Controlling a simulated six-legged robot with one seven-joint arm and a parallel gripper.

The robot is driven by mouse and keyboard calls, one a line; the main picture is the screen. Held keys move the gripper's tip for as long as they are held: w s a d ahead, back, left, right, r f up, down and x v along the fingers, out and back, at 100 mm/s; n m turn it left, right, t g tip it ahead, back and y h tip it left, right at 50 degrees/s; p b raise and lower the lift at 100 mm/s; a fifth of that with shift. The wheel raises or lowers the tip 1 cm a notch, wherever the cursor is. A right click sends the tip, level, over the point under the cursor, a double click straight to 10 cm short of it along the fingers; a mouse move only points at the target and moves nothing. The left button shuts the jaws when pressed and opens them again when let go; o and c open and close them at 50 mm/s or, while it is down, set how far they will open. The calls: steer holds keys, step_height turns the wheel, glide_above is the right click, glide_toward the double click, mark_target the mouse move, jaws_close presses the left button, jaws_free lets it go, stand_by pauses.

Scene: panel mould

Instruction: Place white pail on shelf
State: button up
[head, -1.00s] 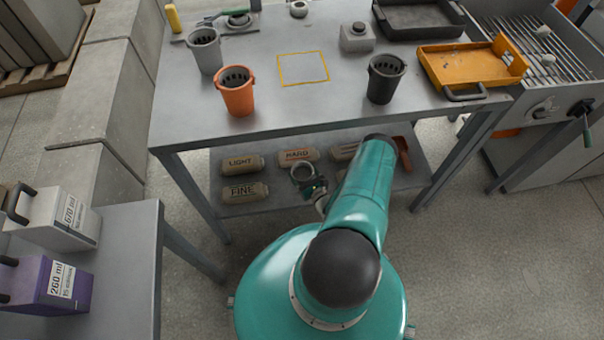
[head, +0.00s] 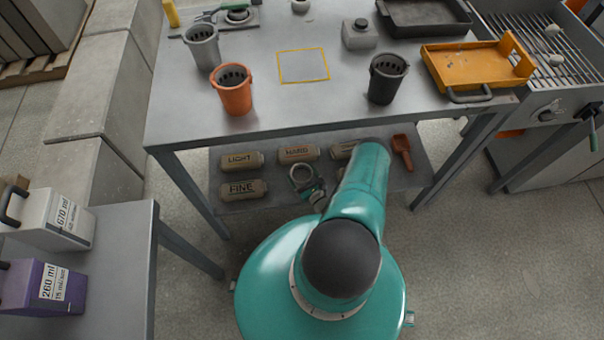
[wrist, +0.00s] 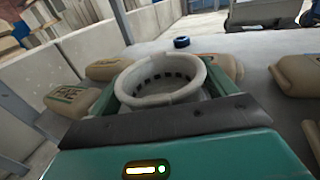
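The white pail (head: 302,174) is at the lower shelf (head: 268,206) under the grey table, seen from above as a pale ring. It fills the middle of the wrist view (wrist: 160,85), upright or nearly so, with slots inside its rim. My gripper (head: 312,190) reaches in under the table's front edge, its fingers on either side of the pail; it appears closed on it. Most of the pail's lower body is hidden, so I cannot tell whether its base touches the shelf.
Bags marked LIGHT (head: 242,162), HARD (head: 298,153) and FINE (head: 244,190) lie left of and behind the pail. A brown-red scoop (head: 402,152) lies at the shelf's right. Grey (head: 203,46), orange (head: 232,90) and black (head: 386,79) pails stand on the tabletop above.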

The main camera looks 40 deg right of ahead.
steer(key=shift+o, duration=0.9)
steer(key=shift+r, duration=0.2)
steer(key=v, duration=1.2)
